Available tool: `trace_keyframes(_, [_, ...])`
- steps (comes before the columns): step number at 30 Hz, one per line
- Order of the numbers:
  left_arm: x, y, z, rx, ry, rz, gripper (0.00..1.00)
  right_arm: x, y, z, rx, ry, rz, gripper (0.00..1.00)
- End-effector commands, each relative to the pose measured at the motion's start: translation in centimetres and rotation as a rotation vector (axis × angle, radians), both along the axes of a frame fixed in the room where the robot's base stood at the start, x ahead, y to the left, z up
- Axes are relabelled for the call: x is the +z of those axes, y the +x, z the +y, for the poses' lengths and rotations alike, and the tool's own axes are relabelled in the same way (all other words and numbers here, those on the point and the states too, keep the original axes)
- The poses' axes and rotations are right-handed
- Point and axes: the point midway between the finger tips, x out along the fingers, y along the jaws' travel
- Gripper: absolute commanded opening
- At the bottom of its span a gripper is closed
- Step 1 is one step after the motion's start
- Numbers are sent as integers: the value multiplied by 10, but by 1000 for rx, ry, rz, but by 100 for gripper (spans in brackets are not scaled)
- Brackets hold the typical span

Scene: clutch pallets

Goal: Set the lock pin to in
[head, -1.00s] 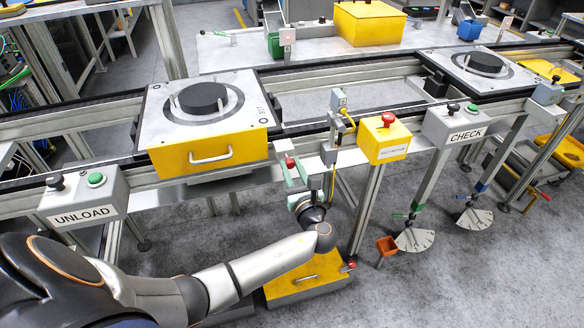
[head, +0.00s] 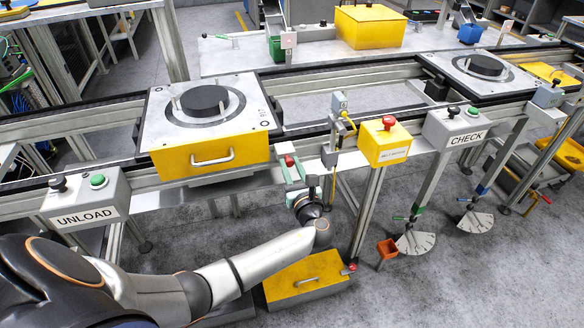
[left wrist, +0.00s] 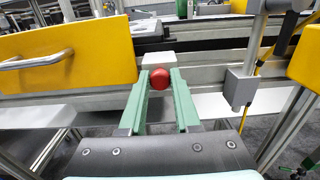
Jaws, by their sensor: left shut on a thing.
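A red round knob (left wrist: 159,78), seemingly the lock pin's handle, sticks out from a pale block on the conveyor's front rail. In the head view the knob (head: 289,161) is just right of the yellow pallet front. My left gripper (left wrist: 160,84) has two green fingers, one on each side of the knob, shut on it near their tips. In the head view my left gripper (head: 293,171) reaches up to the rail from below. The pin's shaft is hidden behind the knob, so how far in it sits cannot be told. My right gripper is out of view.
The yellow pallet (head: 210,157) with its handle is left of the knob. A grey post with a yellow cable (head: 340,125) and a yellow red-button box (head: 385,140) stand close on the right. An UNLOAD box (head: 85,198) is further left. A yellow floor case (head: 306,277) lies below.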

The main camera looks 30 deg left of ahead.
Motion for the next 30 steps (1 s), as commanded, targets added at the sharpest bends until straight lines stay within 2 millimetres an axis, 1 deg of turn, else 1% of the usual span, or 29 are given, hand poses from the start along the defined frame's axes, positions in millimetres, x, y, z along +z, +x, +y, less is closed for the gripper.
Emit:
trace_keyframes(1, [2, 1, 3, 2, 1, -3, 0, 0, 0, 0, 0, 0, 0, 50])
trace_keyframes(2, [2, 1, 3, 2, 1, -3, 32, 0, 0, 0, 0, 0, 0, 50])
trace_keyframes(9, [2, 1, 2, 2, 1, -3, 59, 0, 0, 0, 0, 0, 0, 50])
trace_keyframes(10, [2, 1, 2, 2, 1, -3, 61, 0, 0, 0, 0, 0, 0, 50])
trace_keyframes(17, [1, 0, 1, 1, 1, -3, 61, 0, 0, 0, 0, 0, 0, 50])
trace_keyframes(20, [1, -3, -4, 0, 1, -2, 61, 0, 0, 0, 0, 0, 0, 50])
trace_keyframes(23, [1, -12, -15, -1, -1, -1, 61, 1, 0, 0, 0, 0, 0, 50])
trace_keyframes(30, [0, -46, -54, 0, -2, -1, 61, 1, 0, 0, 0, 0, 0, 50])
